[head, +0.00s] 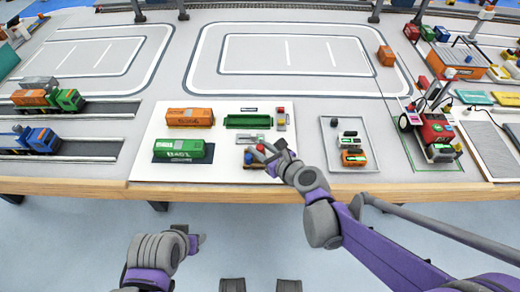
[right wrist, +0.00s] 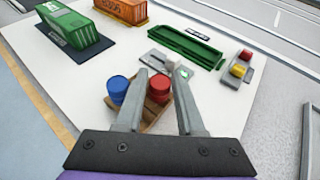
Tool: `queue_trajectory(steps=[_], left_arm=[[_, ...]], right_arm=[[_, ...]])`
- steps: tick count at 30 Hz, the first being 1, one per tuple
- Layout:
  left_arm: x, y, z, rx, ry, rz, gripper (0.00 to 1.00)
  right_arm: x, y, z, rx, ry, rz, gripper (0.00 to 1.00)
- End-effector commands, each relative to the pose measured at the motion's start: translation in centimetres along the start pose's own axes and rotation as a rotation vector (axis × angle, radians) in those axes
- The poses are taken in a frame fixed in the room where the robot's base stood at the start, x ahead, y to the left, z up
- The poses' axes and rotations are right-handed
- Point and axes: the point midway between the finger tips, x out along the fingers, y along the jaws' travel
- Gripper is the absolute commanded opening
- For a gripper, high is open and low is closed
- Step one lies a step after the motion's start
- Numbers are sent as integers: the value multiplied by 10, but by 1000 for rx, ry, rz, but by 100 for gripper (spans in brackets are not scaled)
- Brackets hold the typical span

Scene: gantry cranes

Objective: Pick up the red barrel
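The red barrel (right wrist: 158,86) stands on a small wooden pallet (right wrist: 152,116) beside a blue barrel (right wrist: 119,86). My right gripper (right wrist: 161,68) has its two fingers apart, one on each side of the red barrel; I cannot tell whether they touch it. In the head view, the right gripper (head: 266,152) reaches over the red barrel (head: 260,148) and partly hides it, with the blue barrel (head: 248,158) just to the left. My left gripper (head: 198,241) is low in the head view, away from the table, and its fingers are unclear.
A green container (head: 180,149) and an orange container (head: 190,117) stand on the white board (head: 222,170). A green open tray (right wrist: 188,45) and a grey flat piece (right wrist: 155,57) lie near the pallet. A grey mat (head: 335,126) with small items is to the right.

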Motion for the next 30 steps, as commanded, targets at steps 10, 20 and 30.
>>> queue_trajectory(steps=[10, 20, 30], left_arm=[[0, 0, 0, 0, 0, 0, 52], [0, 0, 0, 0, 0, 0, 52], [-19, 0, -8, 0, 7, 0, 52]], right_arm=[[-1, 0, 0, 0, 0, 0, 0], [-1, 0, 1, 0, 0, 0, 0], [-21, 0, 49, 0, -1, 0, 0]])
